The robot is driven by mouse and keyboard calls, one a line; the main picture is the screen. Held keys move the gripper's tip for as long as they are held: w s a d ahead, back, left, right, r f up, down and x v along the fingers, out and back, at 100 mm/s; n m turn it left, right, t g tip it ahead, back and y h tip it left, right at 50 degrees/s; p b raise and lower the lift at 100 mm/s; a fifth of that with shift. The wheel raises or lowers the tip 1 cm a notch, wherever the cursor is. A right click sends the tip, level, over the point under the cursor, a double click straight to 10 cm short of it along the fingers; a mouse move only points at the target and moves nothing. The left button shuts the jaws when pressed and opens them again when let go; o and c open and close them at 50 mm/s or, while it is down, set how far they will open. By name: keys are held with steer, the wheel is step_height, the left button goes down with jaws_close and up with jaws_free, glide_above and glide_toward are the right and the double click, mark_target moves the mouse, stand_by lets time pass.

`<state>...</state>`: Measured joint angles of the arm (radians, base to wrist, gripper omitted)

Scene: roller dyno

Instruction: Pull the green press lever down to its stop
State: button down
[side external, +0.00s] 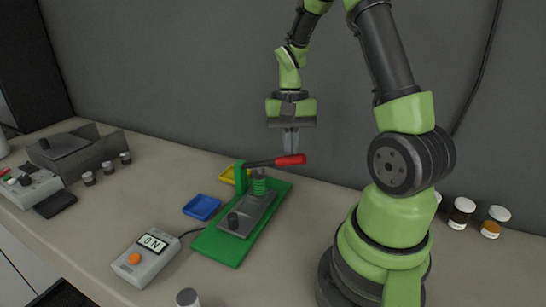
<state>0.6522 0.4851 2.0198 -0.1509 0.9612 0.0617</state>
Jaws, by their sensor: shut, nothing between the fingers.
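The green press (217,243) stands on the bench on a flat green base, with a green post and a green spring at its back. Its lever (264,162) is a dark bar with a red grip (291,160), extending right from the post and lying about level. A grey plate with a black knob (233,220) sits on the base. My gripper (291,152) points down with its fingers shut and empty. Its fingertips are just above or at the red grip; I cannot tell whether they touch.
A grey box with an orange button and a display reading "ON" (152,243) is front left of the press, with a cable. Small jars (461,212) stand right, near the wall.

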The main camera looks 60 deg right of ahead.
mark_target(292, 162)
steer(key=shift+f, duration=0.65)
steer(key=shift+s+f, duration=0.2)
steer(key=shift+f, duration=1.85)
stand_by(0.4)
steer(key=shift+r, duration=5)
